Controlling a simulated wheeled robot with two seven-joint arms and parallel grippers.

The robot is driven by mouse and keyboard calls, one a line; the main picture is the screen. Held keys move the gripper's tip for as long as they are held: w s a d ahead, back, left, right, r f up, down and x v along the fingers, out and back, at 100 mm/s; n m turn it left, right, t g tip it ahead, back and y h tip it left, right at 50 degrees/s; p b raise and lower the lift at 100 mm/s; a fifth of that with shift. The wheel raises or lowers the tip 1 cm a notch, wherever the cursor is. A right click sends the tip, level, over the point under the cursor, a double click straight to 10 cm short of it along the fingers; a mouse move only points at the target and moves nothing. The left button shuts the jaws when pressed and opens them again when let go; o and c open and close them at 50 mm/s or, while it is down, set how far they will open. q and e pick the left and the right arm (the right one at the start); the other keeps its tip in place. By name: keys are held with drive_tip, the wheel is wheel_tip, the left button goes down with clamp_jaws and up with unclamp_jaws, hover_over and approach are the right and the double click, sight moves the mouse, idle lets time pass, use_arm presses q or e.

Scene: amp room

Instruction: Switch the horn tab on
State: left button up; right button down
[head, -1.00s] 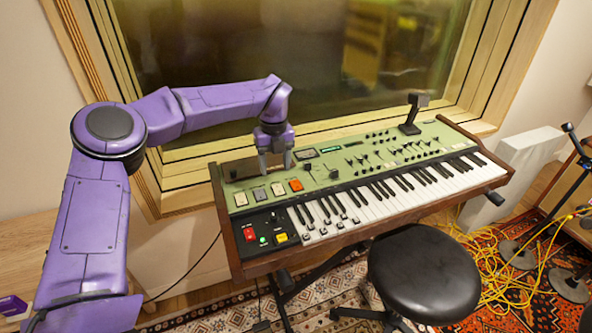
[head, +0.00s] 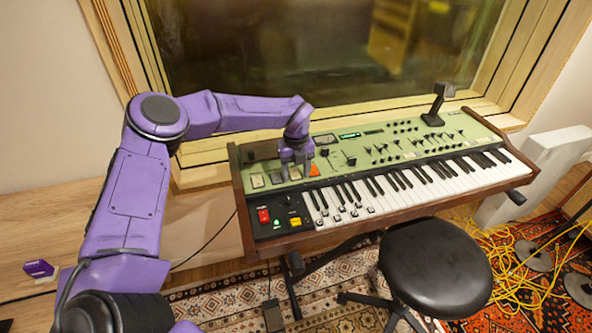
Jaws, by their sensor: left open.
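The green-topped keyboard (head: 375,150) stands under the window. A row of rocker tabs sits at the left of its panel: a pale tab (head: 256,181), more pale tabs partly behind my gripper, and an orange tab (head: 314,170). Their labels are too small to read, so I cannot tell which is the horn tab. My left gripper (head: 296,177) points down over this row, open, with its fingertips close to the panel just left of the orange tab. I cannot tell whether it touches a tab. My right gripper is out of view.
A black stool (head: 437,268) stands in front of the keys. A dark upright device (head: 436,106) rises from the panel's back right. A red switch (head: 264,216) and yellow button (head: 295,221) sit at the panel's front left. Yellow cables (head: 520,262) lie at right.

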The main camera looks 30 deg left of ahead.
use_arm(q)
drive_tip(key=c, duration=1.1)
drive_tip(key=shift+o, duration=0.2)
drive_tip(key=shift+w+a+r+g+h, duration=0.1)
drive_tip(key=shift+w+a+g+h, duration=0.1)
drive_tip(key=shift+g+h, duration=0.35)
drive_tip(key=shift+w+a+g+h, duration=0.1)
drive_tip(key=shift+w+g+h, duration=0.05)
drive_tip(key=shift+g+h, duration=0.35)
drive_tip(key=o, duration=1.1)
drive_tip(key=shift+c, duration=0.2)
drive_tip(key=v, duration=1)
drive_tip(key=shift+r, duration=0.25)
drive_tip(key=shift+a, duration=0.15)
